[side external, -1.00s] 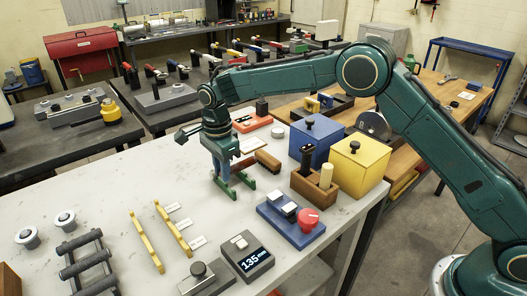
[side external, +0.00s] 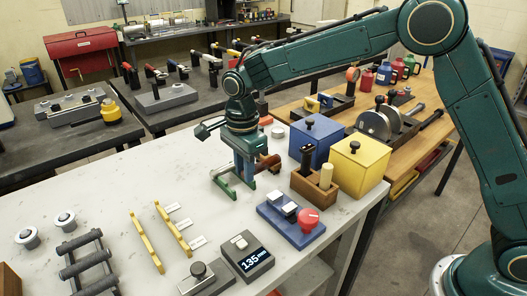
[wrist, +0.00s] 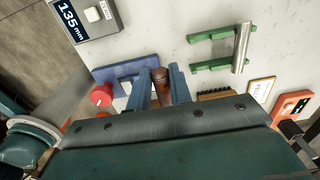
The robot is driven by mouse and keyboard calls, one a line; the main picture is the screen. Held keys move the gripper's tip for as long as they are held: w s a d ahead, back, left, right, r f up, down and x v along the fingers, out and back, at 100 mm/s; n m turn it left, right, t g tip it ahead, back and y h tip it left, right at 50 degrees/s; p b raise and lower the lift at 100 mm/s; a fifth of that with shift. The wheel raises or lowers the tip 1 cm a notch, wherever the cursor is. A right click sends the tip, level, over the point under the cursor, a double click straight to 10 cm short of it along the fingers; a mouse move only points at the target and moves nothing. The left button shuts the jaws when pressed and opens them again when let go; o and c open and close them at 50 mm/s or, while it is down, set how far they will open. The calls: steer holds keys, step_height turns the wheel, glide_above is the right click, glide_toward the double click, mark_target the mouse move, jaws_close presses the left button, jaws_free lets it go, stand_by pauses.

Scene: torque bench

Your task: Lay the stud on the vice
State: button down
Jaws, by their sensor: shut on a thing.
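The green vice (side external: 225,184) stands on the pale bench, and it shows again as two green bars in the wrist view (wrist: 213,65). A silver rod (wrist: 241,48), which looks like the stud, lies across the ends of both bars. My gripper (side external: 246,178), with blue fingers, is just right of the vice in the side view, apart from the rod. In the wrist view, my gripper (wrist: 160,72) is shut on a brown cylindrical handle (wrist: 162,88). The handle also shows right of the fingers in the side view (side external: 268,163); its other end is hidden.
A wooden holder (side external: 313,190), a blue box (side external: 317,143) and a yellow box (side external: 357,168) stand close on the right. A blue base with a red knob (side external: 307,219) is in front. A gauge reading 135 mm (side external: 247,256) and yellow strips (side external: 147,242) lie nearer.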

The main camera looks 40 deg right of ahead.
steer(key=s+d+r, duration=0.1)
steer(key=s+r, duration=0.1)
steer(key=s, duration=0.4)
steer(key=shift+d, duration=0.25)
steer(key=shift+f, duration=0.2)
steer(key=shift+f, duration=2.75)
steer(key=shift+f, duration=2.05)
stand_by(2.2)
